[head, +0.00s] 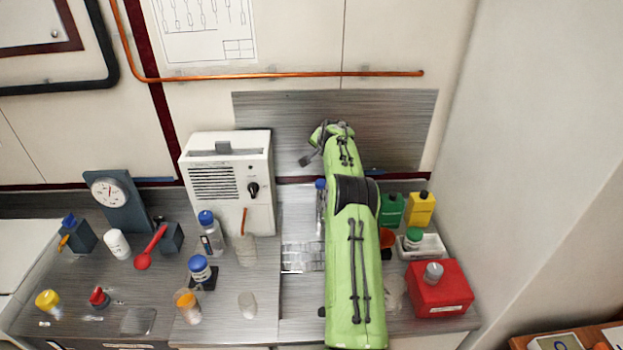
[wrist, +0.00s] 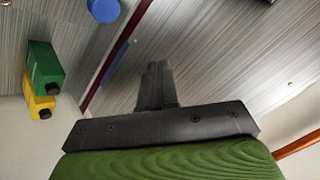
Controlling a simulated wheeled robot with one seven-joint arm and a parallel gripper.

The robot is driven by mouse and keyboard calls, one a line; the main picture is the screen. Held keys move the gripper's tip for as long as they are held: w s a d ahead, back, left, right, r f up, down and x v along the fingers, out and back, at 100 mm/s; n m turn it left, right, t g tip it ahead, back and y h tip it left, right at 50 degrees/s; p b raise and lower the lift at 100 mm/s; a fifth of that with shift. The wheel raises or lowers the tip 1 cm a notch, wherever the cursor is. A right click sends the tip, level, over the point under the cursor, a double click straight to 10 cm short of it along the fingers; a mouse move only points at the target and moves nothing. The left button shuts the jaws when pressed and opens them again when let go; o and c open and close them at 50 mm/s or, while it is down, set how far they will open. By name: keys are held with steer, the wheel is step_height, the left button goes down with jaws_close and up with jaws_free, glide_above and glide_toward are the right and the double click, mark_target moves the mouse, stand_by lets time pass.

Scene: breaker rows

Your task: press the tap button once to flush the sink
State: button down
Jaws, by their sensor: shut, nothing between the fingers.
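A blue round cap (head: 320,184) tops a slim upright metal piece at the back of the counter, just left of my arm. It may be the tap button; I cannot be sure. A blue disc (wrist: 103,11) at the top of the wrist view looks like the same cap. My gripper (head: 305,160) is near the steel back panel, a little above and left of the cap in the head view. In the wrist view my gripper (wrist: 157,82) has its fingers together and empty, apart from the disc. My green-sleeved arm hides part of the sink area.
A green bottle (head: 391,210) and a yellow bottle (head: 421,209) stand right of my arm, with a red container (head: 439,289) in front. A white boxed appliance (head: 229,182) stands left. Several small bottles crowd the left counter. A copper pipe (head: 290,75) crosses the wall.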

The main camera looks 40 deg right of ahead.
steer(key=b, duration=0.5)
glide_toward(321, 181)
steer(key=w+d, duration=0.1)
steer(key=w+d+f, duration=0.1)
steer(key=w, duration=0.1)
steer(key=w+d+f, duration=0.1)
steer(key=shift+w+d+f, duration=0.15)
steer(key=shift+w+f, duration=0.1)
steer(key=shift+f, duration=0.1)
stand_by(1.3)
steer(key=shift+f, duration=0.3)
steer(key=shift+f+b, duration=0.85)
steer(key=shift+f, duration=0.2)
stand_by(0.7)
steer(key=shift+r, duration=0.15)
steer(key=shift+r+p, duration=0.95)
steer(key=shift+r, duration=0.35)
